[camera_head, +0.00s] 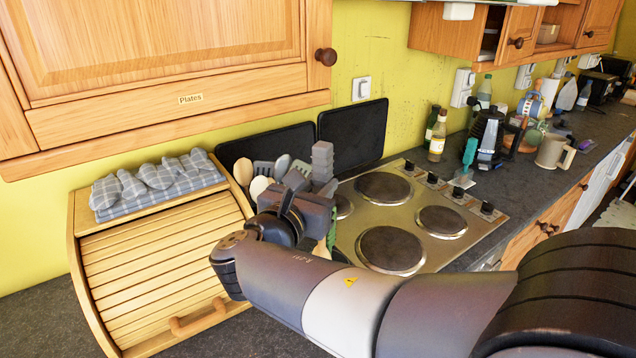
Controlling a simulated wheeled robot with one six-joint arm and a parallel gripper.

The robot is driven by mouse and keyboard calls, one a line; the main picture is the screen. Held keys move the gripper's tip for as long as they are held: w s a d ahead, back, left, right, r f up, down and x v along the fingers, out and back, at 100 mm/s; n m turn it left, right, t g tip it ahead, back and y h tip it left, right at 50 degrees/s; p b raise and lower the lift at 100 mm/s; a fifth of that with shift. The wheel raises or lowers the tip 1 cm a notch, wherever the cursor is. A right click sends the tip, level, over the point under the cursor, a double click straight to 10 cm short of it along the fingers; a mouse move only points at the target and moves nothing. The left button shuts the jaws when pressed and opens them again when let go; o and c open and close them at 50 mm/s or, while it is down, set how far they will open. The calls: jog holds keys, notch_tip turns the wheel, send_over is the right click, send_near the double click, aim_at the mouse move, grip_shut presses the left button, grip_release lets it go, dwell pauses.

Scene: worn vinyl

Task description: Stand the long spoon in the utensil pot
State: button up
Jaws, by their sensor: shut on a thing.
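My gripper (311,176) is shut, with its grey fingers raised beside a cluster of utensils between the bread bin and the hob. The thing in its jaws is mostly hidden by the fingers and wrist. The cluster shows a wooden spoon head (243,172), a paler spoon head (260,187), a slotted turner (263,168) and a grey spoon head (282,166). I cannot tell which of the spoons is the long one. The utensil pot is hidden behind my wrist and arm, so I cannot see what stands inside it.
A wooden roll-top bread bin (160,265) with a checked cloth (160,190) on top stands at left. A steel hob (415,232) lies right of my gripper. Dark panels (353,133) lean on the wall. A wall cupboard (165,70) hangs above. Bottles (437,136) stand at the back.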

notch_tip(320, 180, down, 10)
jog(key=b, duration=0.6)
jog(key=shift+b, duration=0.35)
dwell(0.5)
jog(key=shift+f+b, duration=1.3)
jog(key=shift+f, duration=0.45)
jog(key=o, duration=1.1)
jog(key=shift+r, duration=0.1)
jog(key=shift+c, duration=0.2)
jog(key=v, duration=1.1)
jog(key=shift+b, duration=0.35)
jog(key=shift+w+d, duration=0.1)
jog(key=shift+w, duration=0.05)
